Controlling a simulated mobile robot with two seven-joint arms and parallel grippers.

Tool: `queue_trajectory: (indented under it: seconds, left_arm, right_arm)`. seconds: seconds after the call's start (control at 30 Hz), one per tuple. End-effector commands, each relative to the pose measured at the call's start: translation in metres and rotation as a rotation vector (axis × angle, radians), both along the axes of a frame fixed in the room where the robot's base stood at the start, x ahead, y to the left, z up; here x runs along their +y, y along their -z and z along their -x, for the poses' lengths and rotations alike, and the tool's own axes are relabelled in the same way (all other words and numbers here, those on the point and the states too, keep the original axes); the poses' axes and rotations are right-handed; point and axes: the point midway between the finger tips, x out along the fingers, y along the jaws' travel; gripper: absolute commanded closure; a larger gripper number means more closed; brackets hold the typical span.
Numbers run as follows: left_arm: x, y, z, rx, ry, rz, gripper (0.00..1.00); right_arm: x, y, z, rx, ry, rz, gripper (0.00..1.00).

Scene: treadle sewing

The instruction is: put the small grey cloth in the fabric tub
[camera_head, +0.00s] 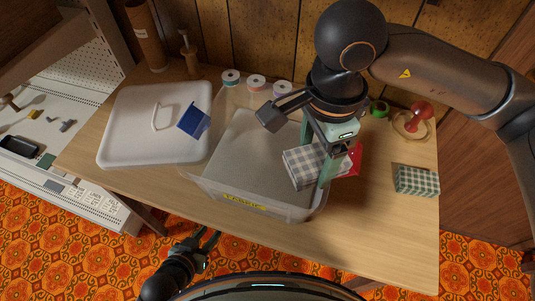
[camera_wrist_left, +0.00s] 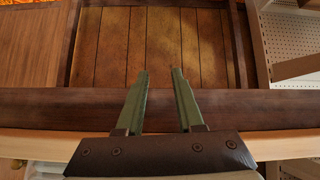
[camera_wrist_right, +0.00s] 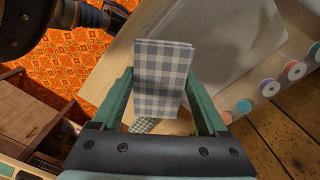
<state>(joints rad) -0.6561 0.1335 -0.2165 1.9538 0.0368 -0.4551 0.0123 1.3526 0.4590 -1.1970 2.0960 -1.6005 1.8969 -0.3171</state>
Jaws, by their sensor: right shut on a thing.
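The small grey checked cloth (camera_head: 303,167) is folded into a flat block. My right gripper (camera_wrist_right: 160,82) is shut on this cloth, which also shows upright between its fingers in the right wrist view (camera_wrist_right: 162,60). In the head view it hangs over the right part of the clear fabric tub (camera_head: 199,178); its exact height cannot be told. The tub is open, with a yellow label on its front wall, and its visible floor looks bare. My left gripper (camera_head: 211,240) is open and empty in front of the table, and its fingers are apart in the left wrist view (camera_wrist_left: 160,72).
A white lid (camera_head: 130,125) with a blue cloth (camera_head: 194,121) lies left of the tub. A red cloth (camera_head: 351,161) is partly hidden behind my right gripper. A green checked cloth (camera_head: 417,181) lies right. Thread spools (camera_head: 256,82) stand behind the tub. The table's front right is clear.

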Motion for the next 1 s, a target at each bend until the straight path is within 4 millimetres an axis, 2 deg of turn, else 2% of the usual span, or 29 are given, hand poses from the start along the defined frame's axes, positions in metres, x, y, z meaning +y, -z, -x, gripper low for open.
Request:
queue_trajectory:
  seconds: [0.2,0.37,0.77,1.0]
  left_arm:
    - [-0.002,0.001,-0.005,-0.006,0.005,0.001,0.64]
    - [-0.003,-0.001,-0.005,-0.007,0.008,0.003,0.64]
    - [0.0,-0.006,-0.003,-0.01,0.003,-0.001,0.64]
    - [0.003,0.0,0.004,0.007,-0.001,-0.006,0.64]
  right_arm:
    - [0.016,-0.004,0.013,-0.004,0.205,0.008,0.78]
    - [0.022,-0.003,0.01,-0.003,0.262,0.009,0.78]
    - [0.058,0.032,-0.063,-0.002,0.268,0.01,0.78]
    - [0.073,0.075,-0.095,-0.002,0.265,0.011,0.78]
